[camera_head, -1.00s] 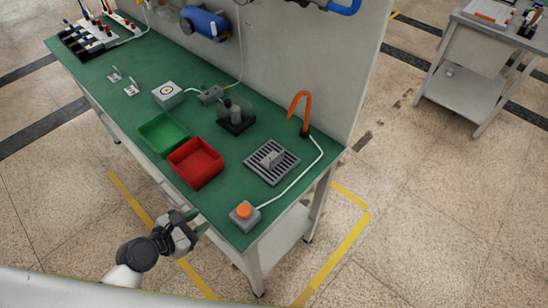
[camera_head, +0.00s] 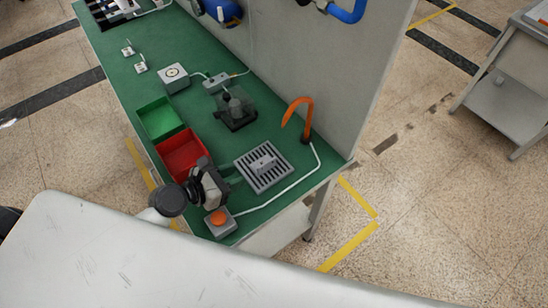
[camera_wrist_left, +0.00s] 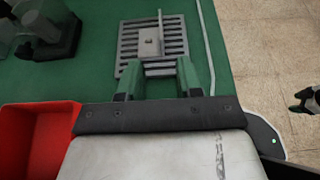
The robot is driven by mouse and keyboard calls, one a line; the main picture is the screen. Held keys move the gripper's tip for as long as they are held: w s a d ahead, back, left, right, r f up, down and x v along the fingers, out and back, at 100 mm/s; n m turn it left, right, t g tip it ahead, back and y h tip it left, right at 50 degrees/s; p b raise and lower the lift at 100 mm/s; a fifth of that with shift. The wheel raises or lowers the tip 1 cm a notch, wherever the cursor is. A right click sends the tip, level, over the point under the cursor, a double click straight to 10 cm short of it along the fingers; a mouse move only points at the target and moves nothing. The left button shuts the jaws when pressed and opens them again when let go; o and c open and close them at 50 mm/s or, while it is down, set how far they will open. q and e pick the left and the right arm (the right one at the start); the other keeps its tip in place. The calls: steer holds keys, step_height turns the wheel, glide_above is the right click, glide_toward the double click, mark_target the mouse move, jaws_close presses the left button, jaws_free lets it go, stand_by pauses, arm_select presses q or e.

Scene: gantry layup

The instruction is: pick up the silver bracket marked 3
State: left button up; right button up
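A silver bracket (camera_head: 263,163) with an upright plate sits on the grey slotted grate (camera_head: 246,170) near the bench's right end. The bracket also shows in the left wrist view (camera_wrist_left: 150,42); no number is readable on it. Two more small silver brackets, one farther back (camera_head: 127,50) and one nearer (camera_head: 141,66), stand at the bench's far left. My left gripper (camera_wrist_left: 159,80) is open and empty, its green fingers apart at the near edge of the grate, short of the bracket. What looks like my right gripper (camera_wrist_left: 302,101) shows partly at the right edge of the wrist view; its opening is unclear.
A red bin (camera_head: 181,152) and a green bin (camera_head: 160,119) stand left of my left gripper. A grey box with an orange button (camera_head: 218,218) is close below it. A white cable, an orange hook (camera_head: 297,112) and the back panel border the grate.

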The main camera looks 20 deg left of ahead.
mark_target(258, 168)
arm_select(q)
steer(key=x, duration=0.3)
steer(key=shift+w+d, duration=0.15)
steer(key=p+x, duration=0.1)
steer(key=x, duration=0.3)
steer(key=shift+w+d, duration=0.2)
steer(key=shift+d, duration=0.1)
steer(key=shift+w+d+f, duration=0.2)
steer(key=shift+w, duration=0.1)
arm_select(e)
steer(key=shift+s+a+r, duration=0.5)
steer(key=shift+r, duration=0.25)
arm_select(q)
jaws_close()
